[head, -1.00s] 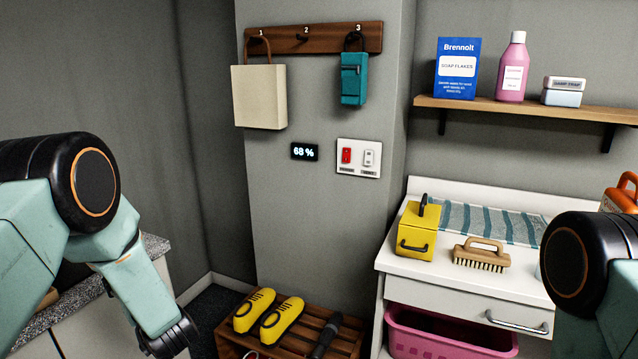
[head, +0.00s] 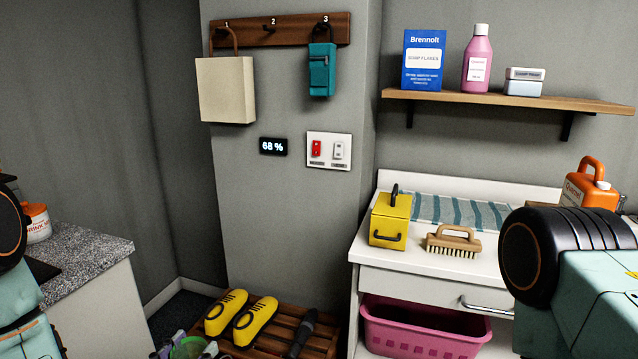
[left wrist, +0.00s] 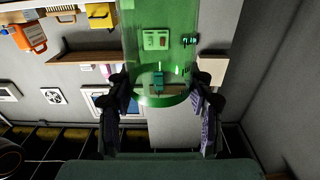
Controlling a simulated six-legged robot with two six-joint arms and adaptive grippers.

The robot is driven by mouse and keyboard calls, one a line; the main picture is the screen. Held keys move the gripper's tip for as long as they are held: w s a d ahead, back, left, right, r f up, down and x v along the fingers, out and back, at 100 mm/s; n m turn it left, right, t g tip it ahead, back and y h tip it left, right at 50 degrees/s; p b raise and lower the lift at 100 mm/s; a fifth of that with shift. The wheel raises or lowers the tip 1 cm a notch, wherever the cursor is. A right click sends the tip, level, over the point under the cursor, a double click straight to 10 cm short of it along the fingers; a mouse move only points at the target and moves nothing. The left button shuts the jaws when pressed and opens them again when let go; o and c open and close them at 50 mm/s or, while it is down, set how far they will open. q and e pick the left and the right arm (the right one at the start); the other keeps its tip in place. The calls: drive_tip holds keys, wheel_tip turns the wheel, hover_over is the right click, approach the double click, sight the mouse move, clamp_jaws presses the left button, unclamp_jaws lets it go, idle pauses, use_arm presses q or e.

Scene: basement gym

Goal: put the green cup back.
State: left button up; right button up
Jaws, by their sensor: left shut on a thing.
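The green cup (head: 188,349) shows at the bottom edge of the head view, cut off by the frame, in front of the slatted wooden rack. My left gripper (head: 187,352) has a finger on each side of it. In the left wrist view the cup (left wrist: 160,60) is see-through green and fills the top middle, its round rim facing the camera. The left gripper (left wrist: 160,103) is shut on it there, near the rim. My right arm comes in at the right of the head view; its gripper is out of the picture.
The wooden rack (head: 268,341) holds yellow shoes (head: 240,318) and a black torch-like thing (head: 303,334). A speckled counter (head: 82,252) stands left. A white cabinet (head: 400,256) with a yellow box (head: 390,220) and brush (head: 453,241) stands right, over a pink basket (head: 420,335).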

use_arm(q)
drive_tip(key=s+d+m+g+h+b, duration=0.1)
drive_tip(key=s+d+m+h+b, duration=0.1)
drive_tip(key=s, duration=0.5)
drive_tip(key=shift+s+d+f+h+b, duration=0.15)
drive_tip(key=shift+d+f+h+b, duration=0.25)
drive_tip(key=shift+d, duration=0.75)
